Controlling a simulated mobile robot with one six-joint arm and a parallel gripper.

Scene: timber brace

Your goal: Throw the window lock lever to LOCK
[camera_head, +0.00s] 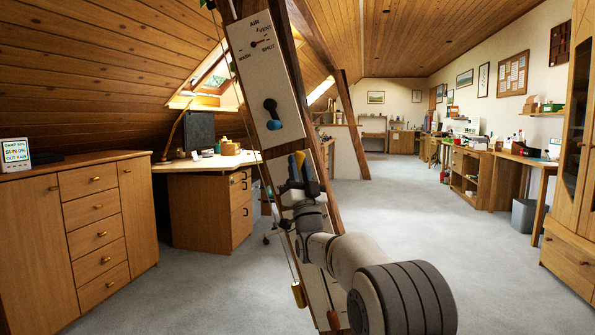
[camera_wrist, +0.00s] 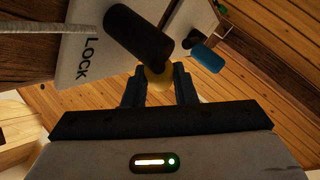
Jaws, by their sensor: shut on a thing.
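My gripper (camera_head: 299,172) is in front of the slanted timber post in the head view. In the wrist view my gripper (camera_wrist: 158,88) has its dark fingers shut on a rounded yellow piece (camera_wrist: 158,77), which looks like the end of the window lock lever. Whether the cylinder joins the yellow piece is unclear. My arm hides much of the plate in the head view.
Higher on the post, a white AIR panel (camera_head: 258,75) with VENT and SHUT marks carries a blue-knobbed lever (camera_head: 271,113); its blue knob (camera_wrist: 207,58) shows in the wrist view. An orange weight (camera_head: 298,294) hangs below. Open grey floor (camera_head: 420,230) lies right.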

